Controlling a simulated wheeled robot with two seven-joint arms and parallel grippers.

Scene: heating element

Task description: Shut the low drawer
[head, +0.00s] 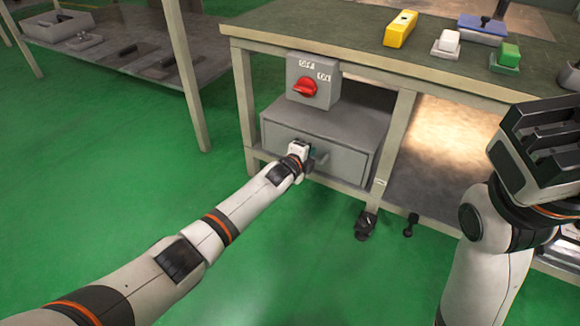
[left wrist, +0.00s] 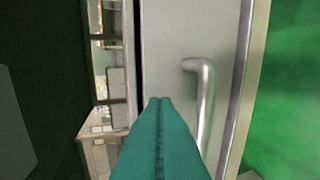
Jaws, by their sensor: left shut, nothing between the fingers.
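The low drawer (head: 345,158) is the grey front of a metal box under the workbench. It looks nearly flush in the head view, but I cannot tell whether a small gap is left. Its bar handle (head: 321,160) is also seen in the left wrist view (left wrist: 205,95). My left gripper (head: 307,150) is at the drawer front, just left of the handle. Its teal fingers (left wrist: 160,101) are shut and empty, tips beside the handle over the pale drawer face (left wrist: 185,35). Contact cannot be told. My right gripper (head: 540,140) is raised at the right, away from the drawer.
A switch box with a red knob (head: 305,88) stands above the drawer. The workbench top (head: 330,30) holds a yellow box (head: 400,28) and several small items. A bench leg (head: 244,105) stands left of the drawer.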

